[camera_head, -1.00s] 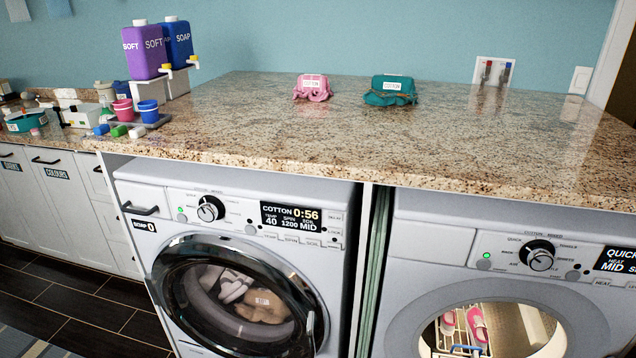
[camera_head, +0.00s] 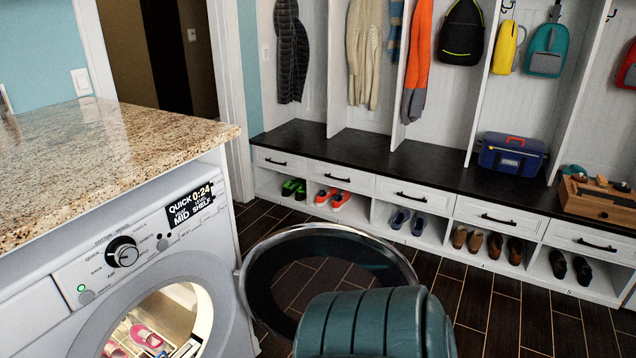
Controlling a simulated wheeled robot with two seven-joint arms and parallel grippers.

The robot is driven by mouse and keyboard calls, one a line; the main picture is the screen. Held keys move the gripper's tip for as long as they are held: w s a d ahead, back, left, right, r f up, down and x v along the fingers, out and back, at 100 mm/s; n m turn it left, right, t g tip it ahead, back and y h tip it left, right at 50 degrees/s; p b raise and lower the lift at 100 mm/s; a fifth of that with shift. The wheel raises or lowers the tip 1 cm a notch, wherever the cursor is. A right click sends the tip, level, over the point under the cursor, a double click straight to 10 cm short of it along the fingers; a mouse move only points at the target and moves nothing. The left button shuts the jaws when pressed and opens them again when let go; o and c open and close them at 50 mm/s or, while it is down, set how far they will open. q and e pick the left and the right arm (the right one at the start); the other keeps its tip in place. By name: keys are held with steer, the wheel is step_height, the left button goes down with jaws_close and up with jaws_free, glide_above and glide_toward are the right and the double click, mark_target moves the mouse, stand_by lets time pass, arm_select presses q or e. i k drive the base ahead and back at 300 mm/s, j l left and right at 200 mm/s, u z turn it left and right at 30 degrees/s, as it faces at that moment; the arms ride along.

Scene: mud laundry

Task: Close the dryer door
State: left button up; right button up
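The dryer (camera_head: 68,301) stands at the left under the granite counter, with its panel reading QUICK 0:24. Its round door (camera_head: 399,262), a pale ring around dark glass, stands open and swung out to the right of the machine. The door's lower part is hidden behind a teal ribbed thing. The lit drum opening (camera_head: 187,304) is uncovered, and pink shoes (camera_head: 146,337) on a rack show inside. Neither of my grippers is in view.
The teal ribbed thing (camera_head: 375,325) is at the bottom middle, in front of the door; I cannot tell what it is. A cubby bench (camera_head: 310,145) with bags, coats and shoes lines the back right. Dark tiled floor (camera_head: 490,305) lies clear between.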

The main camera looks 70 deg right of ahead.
mark_target(285, 245)
steer(key=k+l, duration=0.15)
steer(key=l, duration=0.2)
steer(key=k+l+u, duration=0.1)
steer(key=l, duration=0.25)
steer(key=k+l, duration=0.25)
steer(key=k+l+u, duration=0.1)
steer(key=l, duration=0.35)
steer(key=k+l+u, duration=0.15)
steer(key=k+l, duration=0.15)
steer(key=l, duration=0.3)
steer(key=k+l+u, duration=0.15)
steer(key=k+l, duration=0.2)
steer(key=l, duration=0.2)
steer(key=k+l+u, duration=0.15)
steer(key=k+l, duration=0.25)
steer(key=l+u, duration=0.1)
steer(key=l, duration=0.45)
steer(key=k+l+u, duration=0.1)
steer(key=l, duration=0.5)
steer(key=k+l+u, duration=0.1)
steer(key=l, duration=0.45)
steer(key=i+l, duration=0.1)
steer(key=l, duration=0.35)
steer(key=l+u, duration=0.1)
steer(key=l, duration=0.4)
steer(key=i, duration=0.05)
